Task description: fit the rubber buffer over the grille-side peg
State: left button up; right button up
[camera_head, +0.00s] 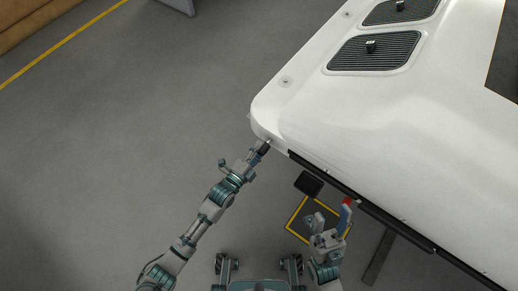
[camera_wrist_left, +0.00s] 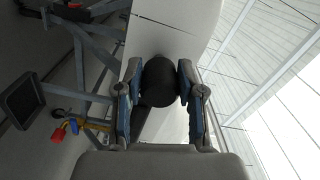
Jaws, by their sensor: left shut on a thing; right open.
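The rubber buffer (camera_wrist_left: 160,82) is a black cylinder between the two fingers of my left gripper (camera_wrist_left: 160,85) in the left wrist view. In the head view my left gripper (camera_head: 261,150) is shut on the dark buffer (camera_head: 265,147), at the near left corner of the white housing (camera_head: 320,115). I cannot tell whether the buffer touches the housing. No peg can be made out clearly at that corner; the gripper and buffer may hide it. My right gripper (camera_head: 336,226) is open, below the housing's dark front edge, beside a blue part with a red tip (camera_head: 346,209).
Two dark grilles (camera_head: 374,52) with small black knobs lie on the housing's top. A black square plate (camera_head: 308,183) and a yellow-edged frame (camera_head: 293,216) are near the front edge. Open grey floor (camera_head: 120,130) lies left of the housing.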

pick_arm(q)
jog(key=shift+x, duration=1.2)
dwell(0.4)
jog(key=o, duration=1.1)
jog(key=shift+s, duration=0.1)
jog(key=v, duration=1.2)
